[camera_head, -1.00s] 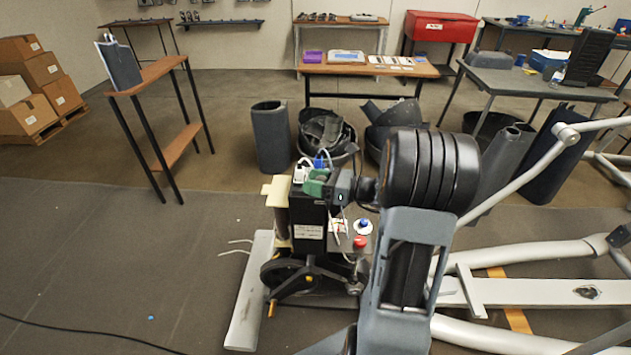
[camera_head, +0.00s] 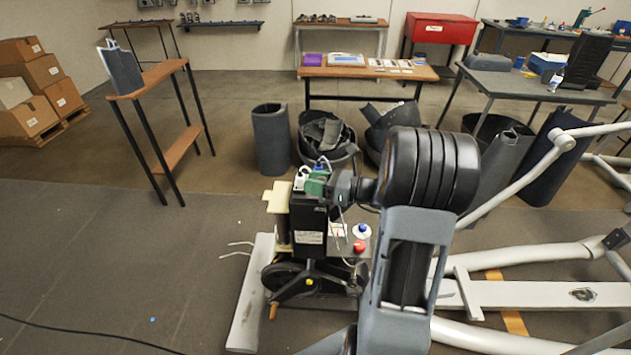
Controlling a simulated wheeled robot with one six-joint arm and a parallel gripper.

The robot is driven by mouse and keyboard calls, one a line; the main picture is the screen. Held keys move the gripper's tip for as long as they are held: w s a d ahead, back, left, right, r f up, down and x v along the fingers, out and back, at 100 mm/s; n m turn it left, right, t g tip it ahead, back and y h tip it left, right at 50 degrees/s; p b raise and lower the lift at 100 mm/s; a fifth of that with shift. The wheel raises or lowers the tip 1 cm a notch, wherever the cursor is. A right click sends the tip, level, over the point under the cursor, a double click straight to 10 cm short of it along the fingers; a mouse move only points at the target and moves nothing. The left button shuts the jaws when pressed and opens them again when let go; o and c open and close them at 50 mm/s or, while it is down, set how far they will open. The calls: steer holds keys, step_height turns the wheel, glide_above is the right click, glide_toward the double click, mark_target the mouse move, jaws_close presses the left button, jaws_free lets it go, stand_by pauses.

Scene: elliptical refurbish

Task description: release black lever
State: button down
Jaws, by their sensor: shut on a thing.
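A black upright unit (camera_head: 310,230) with a white label stands on the elliptical's frame, with a black flywheel (camera_head: 283,283) below it. My gripper (camera_head: 326,187) is at the top right of this unit, next to a green part (camera_head: 316,184) and white and blue connectors (camera_head: 304,173). It is shut on a small part there, taken to be the black lever. The lever itself cannot be made out against the dark unit, and the fingertips are mostly hidden by my wrist. My arm comes in from the lower right and covers part of the frame.
White tubes and a rail (camera_head: 540,294) of the elliptical extend to the right. A red-capped bottle (camera_head: 359,247) and a blue-capped one (camera_head: 362,231) stand close right of the unit. Grey bins (camera_head: 271,140) are behind.

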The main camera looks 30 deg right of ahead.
steer(key=shift+r, duration=0.2)
steer(key=c, duration=0.7)
jaws_free()
steer(key=b+v, duration=0.1)
steer(key=v, duration=1.3)
